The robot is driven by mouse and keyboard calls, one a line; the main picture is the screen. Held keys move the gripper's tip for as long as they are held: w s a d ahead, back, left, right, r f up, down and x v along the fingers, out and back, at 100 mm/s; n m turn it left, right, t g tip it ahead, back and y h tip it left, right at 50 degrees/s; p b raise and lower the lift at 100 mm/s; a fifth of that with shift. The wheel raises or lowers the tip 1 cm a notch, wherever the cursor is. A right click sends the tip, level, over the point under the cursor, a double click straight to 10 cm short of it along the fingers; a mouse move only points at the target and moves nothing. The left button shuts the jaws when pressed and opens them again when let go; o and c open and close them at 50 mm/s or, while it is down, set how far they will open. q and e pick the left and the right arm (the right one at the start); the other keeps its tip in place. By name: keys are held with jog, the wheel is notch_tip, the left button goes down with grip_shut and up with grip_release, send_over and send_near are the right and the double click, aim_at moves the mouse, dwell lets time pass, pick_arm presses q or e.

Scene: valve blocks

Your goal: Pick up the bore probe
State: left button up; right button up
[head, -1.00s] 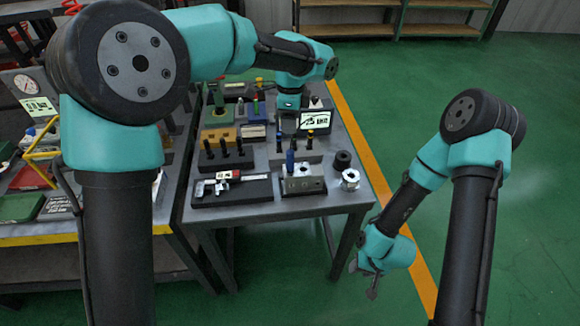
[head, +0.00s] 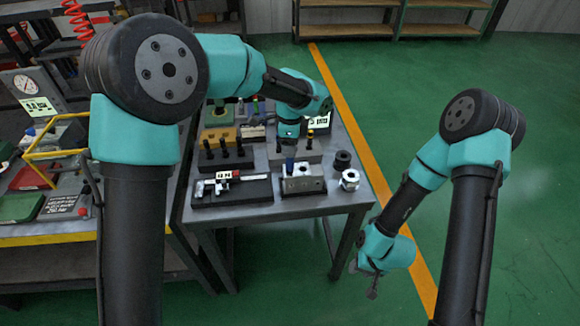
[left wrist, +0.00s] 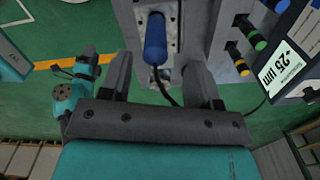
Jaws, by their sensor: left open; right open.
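The likely bore probe has a blue handle (head: 289,163) and stands upright in a grey metal block (head: 303,184) near the front of the table. In the left wrist view the blue handle (left wrist: 155,38) shows between and just beyond the fingers, with a dark cable beside it. My left gripper (left wrist: 157,65) is open and empty, its fingers on either side of the handle's line. In the head view my left gripper (head: 288,142) is just behind and above the handle, its tips partly hidden. My right gripper (head: 372,286) hangs empty and open off the table's right side.
A caliper (head: 222,179) lies on a black pad left of the block. Several black pins (head: 224,149) stand behind it. A black ring (head: 342,159) and a silver ring (head: 350,179) sit to the right. A labelled box (left wrist: 290,72) and coloured plugs (left wrist: 245,50) are near my left gripper.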

aim_at(290, 169)
pick_arm(q)
jog(key=f, duration=0.4)
jog(key=shift+s+f, duration=0.25)
jog(key=shift+f, duration=0.15)
jog(key=shift+c, duration=0.3)
grip_shut()
